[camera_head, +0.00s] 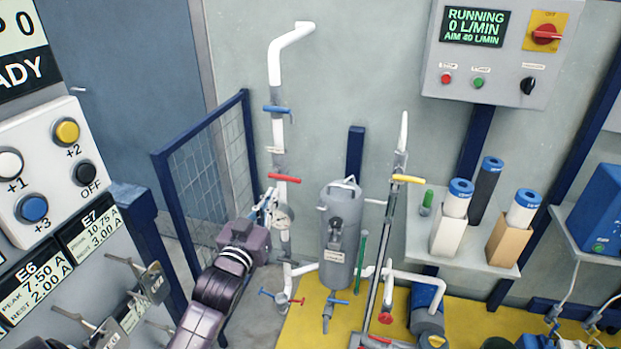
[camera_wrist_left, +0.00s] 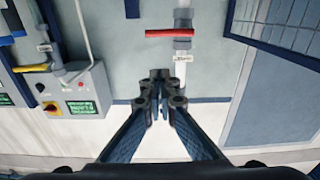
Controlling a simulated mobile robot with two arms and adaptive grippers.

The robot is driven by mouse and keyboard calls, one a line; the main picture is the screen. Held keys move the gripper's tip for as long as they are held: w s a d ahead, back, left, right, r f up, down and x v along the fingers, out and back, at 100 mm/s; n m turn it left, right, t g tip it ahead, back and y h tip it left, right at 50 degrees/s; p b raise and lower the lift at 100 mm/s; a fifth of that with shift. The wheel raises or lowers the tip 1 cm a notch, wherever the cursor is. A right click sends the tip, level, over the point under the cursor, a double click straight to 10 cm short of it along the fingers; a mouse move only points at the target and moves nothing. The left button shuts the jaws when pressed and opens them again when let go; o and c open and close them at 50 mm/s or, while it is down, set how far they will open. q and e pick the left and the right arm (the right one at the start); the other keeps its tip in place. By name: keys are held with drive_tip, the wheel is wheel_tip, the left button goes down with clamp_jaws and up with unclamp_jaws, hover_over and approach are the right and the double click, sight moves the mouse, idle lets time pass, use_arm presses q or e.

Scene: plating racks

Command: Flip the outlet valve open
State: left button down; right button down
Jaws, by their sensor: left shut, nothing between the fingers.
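Several lever valves sit on the pipework, and their labels are too small to read, so I cannot tell which is the outlet valve. A red lever (camera_head: 284,178) lies across the white vertical pipe (camera_head: 278,135). A blue lever (camera_head: 277,110) lies across the same pipe higher up. A yellow lever (camera_head: 408,179) lies across the right-hand pipe. My left gripper (camera_head: 270,206) is shut and empty, close to the pipe and just below the red lever. In the left wrist view, the gripper (camera_wrist_left: 160,80) points toward the pipe, apart from the red lever (camera_wrist_left: 170,33). My right gripper is out of view.
A grey tank (camera_head: 340,235) stands to the right. A blue mesh guard (camera_head: 210,170) is to the left.

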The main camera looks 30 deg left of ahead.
use_arm(q)
drive_tip(key=shift+r, duration=0.55)
drive_tip(key=b, duration=0.4)
approach(287, 177)
drive_tip(key=w+r, duration=0.5)
drive_tip(key=w, duration=0.1)
drive_tip(key=shift+w+a+f+b, duration=0.15)
drive_tip(key=shift+w+f+b, duration=0.05)
drive_tip(key=shift+f+b, duration=0.9)
drive_tip(key=shift+w+f+b, duration=0.25)
drive_tip(key=shift+f+b, duration=0.45)
drive_tip(key=shift+b, duration=0.2)
